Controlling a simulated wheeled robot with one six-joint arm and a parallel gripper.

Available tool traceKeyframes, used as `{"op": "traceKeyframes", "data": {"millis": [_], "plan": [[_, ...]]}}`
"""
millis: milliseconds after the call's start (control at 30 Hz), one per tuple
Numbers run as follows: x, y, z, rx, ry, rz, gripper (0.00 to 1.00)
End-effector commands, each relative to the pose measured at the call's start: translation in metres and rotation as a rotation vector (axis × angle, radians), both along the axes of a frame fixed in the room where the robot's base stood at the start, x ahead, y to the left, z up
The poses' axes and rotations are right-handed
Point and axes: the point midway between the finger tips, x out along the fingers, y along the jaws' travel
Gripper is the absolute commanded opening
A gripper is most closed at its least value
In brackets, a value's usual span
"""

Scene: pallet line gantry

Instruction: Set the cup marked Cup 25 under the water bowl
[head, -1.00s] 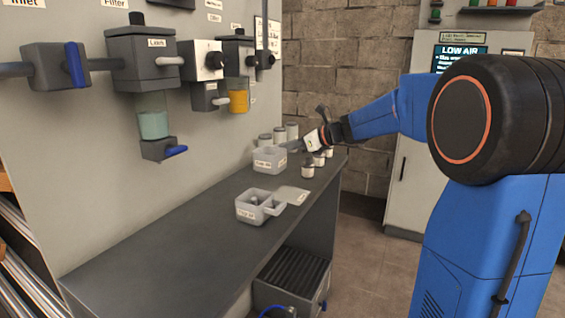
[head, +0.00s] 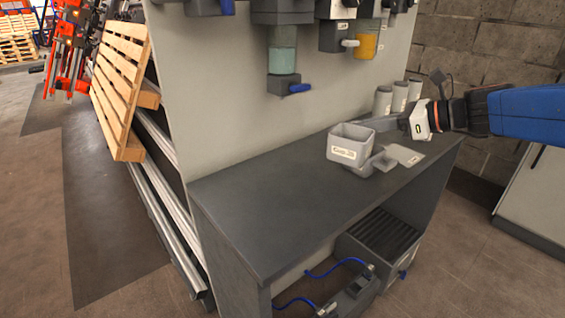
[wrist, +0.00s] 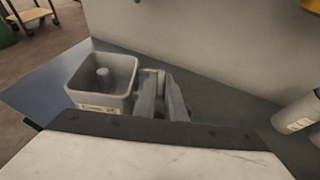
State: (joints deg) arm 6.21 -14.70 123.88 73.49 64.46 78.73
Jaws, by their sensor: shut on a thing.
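A grey square cup (head: 349,157) with a white label is held at its right side by my gripper (head: 384,125). The label seems to read Cup 25, but it is small. The cup is upright, above the bench and apart from the wall. In the wrist view the cup (wrist: 78,76) stands left of the two grey fingers (wrist: 158,92); a peg shows inside it. The bowl with teal liquid (head: 283,62), which I take as the water bowl, hangs on the panel up and left of the cup, with a blue-handled drain (head: 299,88) under it.
Behind the held cup, a second grey container (head: 380,161) and a flat plate (head: 404,155) sit on the dark bench (head: 270,205). Grey canisters (head: 399,96) stand at the back right. A bowl with yellow liquid (head: 367,45) hangs to the right. The bench's left part is clear.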

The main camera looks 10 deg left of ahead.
Motion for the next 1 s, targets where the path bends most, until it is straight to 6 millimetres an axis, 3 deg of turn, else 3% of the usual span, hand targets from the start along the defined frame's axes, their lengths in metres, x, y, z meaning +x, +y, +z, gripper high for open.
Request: {"op": "traceKeyframes", "data": {"millis": [200,367,567,1000], "plan": [[-0.039,0.020,-0.007,0.001,0.000,0.059,0.00],[-0.046,0.027,-0.009,0.002,0.001,0.075,0.00],[-0.027,0.049,-0.010,0.002,0.001,0.079,0.00],[0.039,0.115,-0.010,0.002,0.003,0.079,0.00]]}}
